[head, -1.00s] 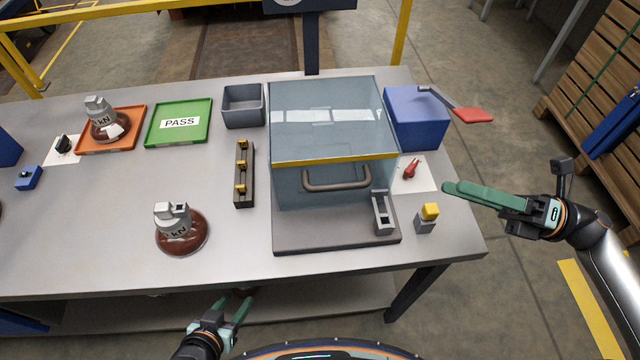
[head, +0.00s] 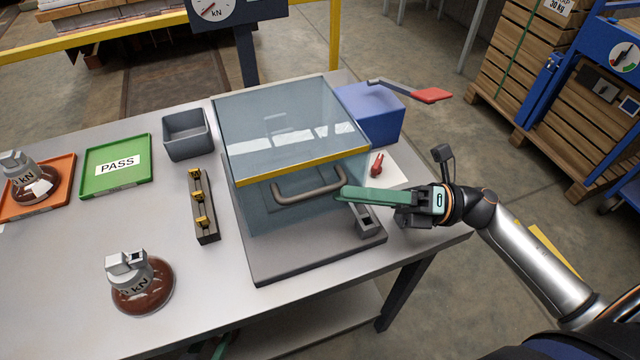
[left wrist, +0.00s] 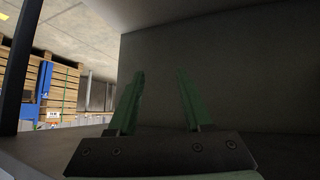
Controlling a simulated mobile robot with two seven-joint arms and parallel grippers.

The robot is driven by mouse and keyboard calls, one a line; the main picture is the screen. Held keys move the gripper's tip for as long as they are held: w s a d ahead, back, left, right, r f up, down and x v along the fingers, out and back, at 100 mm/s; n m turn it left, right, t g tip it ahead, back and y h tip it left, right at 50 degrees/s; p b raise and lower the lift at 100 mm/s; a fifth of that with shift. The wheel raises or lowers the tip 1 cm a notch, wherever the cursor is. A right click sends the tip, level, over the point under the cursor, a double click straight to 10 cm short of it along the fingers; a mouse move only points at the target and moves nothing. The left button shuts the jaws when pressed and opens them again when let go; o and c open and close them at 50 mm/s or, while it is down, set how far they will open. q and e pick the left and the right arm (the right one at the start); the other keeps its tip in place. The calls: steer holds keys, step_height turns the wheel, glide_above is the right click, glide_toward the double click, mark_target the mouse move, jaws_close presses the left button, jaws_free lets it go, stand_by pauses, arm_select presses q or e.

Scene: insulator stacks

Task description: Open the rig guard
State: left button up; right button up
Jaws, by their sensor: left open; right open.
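The rig guard (head: 290,117) is a clear box-shaped cover with a yellow front edge, standing closed on a grey base plate (head: 262,265). A grey bar handle (head: 309,186) is on its front face. My right gripper (head: 345,194) is in front of the guard's right side, its green fingers pointing left at the handle's right end. Whether they touch the handle I cannot tell. My left gripper (left wrist: 157,100) is open and empty in the left wrist view, low under the tabletop. In the head view only a bit of green (head: 222,343) shows below the table's front edge.
A blue box (head: 372,112) with a red-ended lever (head: 432,95) stands right of the guard. A dark rack (head: 203,205), grey bin (head: 187,134), green PASS tray (head: 115,165) and orange tray (head: 60,200) are left. A brown insulator (head: 142,283) stands front left.

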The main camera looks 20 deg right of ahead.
mark_target(320, 189)
steer(key=x, duration=0.5)
steer(key=shift+w+a+p, duration=0.1)
steer(key=shift+a+p, duration=0.1)
steer(key=shift+p, duration=0.15)
jaws_close()
stand_by(1.1)
